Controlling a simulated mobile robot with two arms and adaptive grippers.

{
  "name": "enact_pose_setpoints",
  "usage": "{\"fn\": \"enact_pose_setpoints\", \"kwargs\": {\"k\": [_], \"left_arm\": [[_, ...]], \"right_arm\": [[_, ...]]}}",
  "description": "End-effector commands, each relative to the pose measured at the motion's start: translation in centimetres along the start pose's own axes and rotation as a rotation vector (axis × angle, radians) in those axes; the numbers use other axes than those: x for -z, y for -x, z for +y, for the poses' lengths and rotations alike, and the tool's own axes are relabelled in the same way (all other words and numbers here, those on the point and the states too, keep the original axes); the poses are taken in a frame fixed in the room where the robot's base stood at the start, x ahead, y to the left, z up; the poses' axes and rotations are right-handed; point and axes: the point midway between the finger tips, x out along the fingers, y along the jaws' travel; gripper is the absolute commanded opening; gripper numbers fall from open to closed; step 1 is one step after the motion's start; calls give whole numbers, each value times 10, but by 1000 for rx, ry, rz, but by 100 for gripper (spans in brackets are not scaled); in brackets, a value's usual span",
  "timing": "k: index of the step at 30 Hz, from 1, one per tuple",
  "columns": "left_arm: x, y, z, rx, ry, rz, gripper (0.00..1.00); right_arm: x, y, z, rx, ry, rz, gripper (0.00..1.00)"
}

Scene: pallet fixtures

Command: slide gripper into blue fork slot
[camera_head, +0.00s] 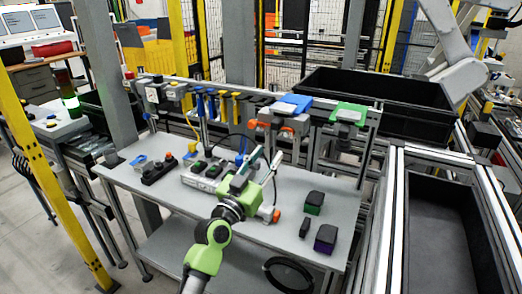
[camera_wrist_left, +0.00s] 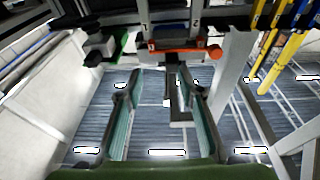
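My left gripper (camera_head: 266,158) is over the grey workbench, its two fingers pointing up and away toward the fixture rail. It is open, with nothing between the fingers. It also shows in the left wrist view (camera_wrist_left: 158,76), its fingers apart. A blue-topped fixture (camera_head: 295,101) sits on the rail beyond the gripper, above a grey body with orange parts. I cannot make out a slot opening in it. In the left wrist view an orange bar (camera_wrist_left: 186,54) lies ahead of the fingertips, apart from them. My right gripper is not in view.
A green-topped fixture (camera_head: 348,112) is right of the blue one. Yellow and blue tools (camera_head: 225,103) hang at left. A black crate (camera_head: 372,103) stands behind.

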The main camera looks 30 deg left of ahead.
Motion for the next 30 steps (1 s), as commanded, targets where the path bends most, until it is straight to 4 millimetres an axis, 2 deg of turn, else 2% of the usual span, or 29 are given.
{"fn": "enact_pose_setpoints", "kwargs": {"k": [2, 5, 11, 24, 30], "left_arm": [[11, -6, -13, 34, 7, 40, 35], [16, -10, -19, 52, 11, 60, 35], [17, -24, -20, 53, 10, 61, 35], [19, -75, -22, 51, 8, 58, 35], [20, -91, -22, 50, 9, 58, 35]], "right_arm": [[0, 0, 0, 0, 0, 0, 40], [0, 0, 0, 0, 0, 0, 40], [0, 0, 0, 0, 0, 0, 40], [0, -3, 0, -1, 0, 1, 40], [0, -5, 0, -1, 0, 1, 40]]}}
